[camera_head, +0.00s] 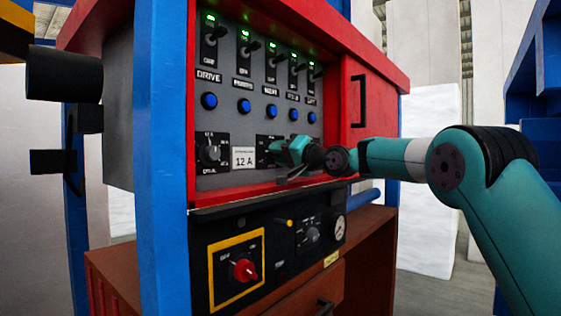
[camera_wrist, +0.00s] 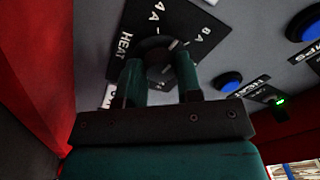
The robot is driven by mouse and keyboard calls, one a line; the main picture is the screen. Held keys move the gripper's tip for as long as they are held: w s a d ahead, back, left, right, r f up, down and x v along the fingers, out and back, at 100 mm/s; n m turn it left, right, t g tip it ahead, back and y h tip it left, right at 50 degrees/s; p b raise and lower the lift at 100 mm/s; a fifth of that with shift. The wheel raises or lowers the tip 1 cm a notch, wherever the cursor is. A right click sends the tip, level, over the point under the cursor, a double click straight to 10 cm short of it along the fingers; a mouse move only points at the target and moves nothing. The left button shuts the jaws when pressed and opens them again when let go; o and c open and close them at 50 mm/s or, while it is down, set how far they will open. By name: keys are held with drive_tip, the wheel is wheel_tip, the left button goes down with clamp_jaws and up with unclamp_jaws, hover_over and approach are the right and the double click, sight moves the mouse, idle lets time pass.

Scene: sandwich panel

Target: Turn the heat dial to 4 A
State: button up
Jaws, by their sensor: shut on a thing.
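The heat dial (camera_wrist: 157,52) is a round dark knob on a black plate marked HEAT, with 4 A at the plate's upper left and 8 A to the right in the wrist view. A small pale mark shows on the knob's right side, but I cannot tell its exact setting. My gripper (camera_wrist: 159,80) has one finger on each side of the knob and is shut on it. In the head view my gripper (camera_head: 285,152) reaches the panel from the right and hides most of the heat dial.
The grey panel (camera_head: 225,110) carries a row of switches with green lights and blue buttons (camera_head: 244,106). Left of my gripper are a 12 A label (camera_head: 244,158) and another dial (camera_head: 210,153). Below is a black panel with a red knob (camera_head: 245,270). A red frame edges the panel.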

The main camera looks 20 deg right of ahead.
drive_tip(key=shift+n+b, duration=0.3)
drive_tip(key=shift+n, duration=0.3)
drive_tip(key=o, duration=0.9)
drive_tip(key=shift+o, duration=0.2)
drive_tip(key=b+v, duration=0.6)
drive_tip(key=v, duration=1.1)
drive_tip(key=shift+d+b, duration=0.25)
drive_tip(key=shift+b, duration=0.15)
drive_tip(key=shift+r, duration=0.1)
